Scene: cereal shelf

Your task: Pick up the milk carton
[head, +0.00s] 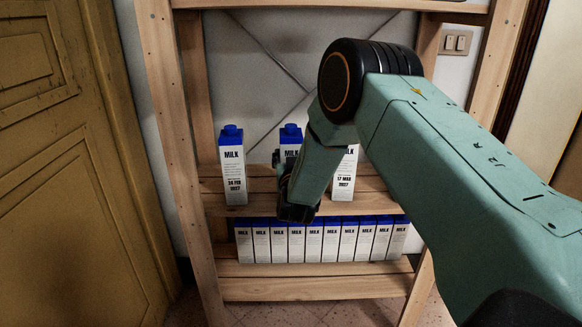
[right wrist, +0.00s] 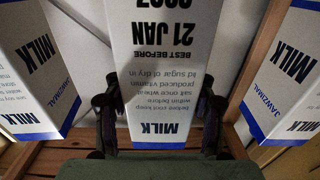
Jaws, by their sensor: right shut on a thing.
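The middle milk carton (head: 291,134), white with a blue cap, is on the upper shelf, largely hidden behind my right arm in the head view. In the right wrist view this carton (right wrist: 166,50) appears upside down, marked 21 JAN, with a dark finger against each side. My right gripper (head: 284,182) is shut on it; the fingers also show in the wrist view (right wrist: 159,112). Whether its base touches the shelf is hidden. A left carton (head: 232,165) marked 24 FEB and a right carton (head: 345,174) marked 17 MAR stand on either side. My left gripper is not in view.
The wooden shelf unit (head: 318,289) has a lower board with a close row of several milk cartons (head: 278,241). Gaps separate the upper cartons. Wooden uprights (head: 172,130) bound the shelf, with a yellow door (head: 70,180) at the left and a wall switch (head: 456,42) at the right.

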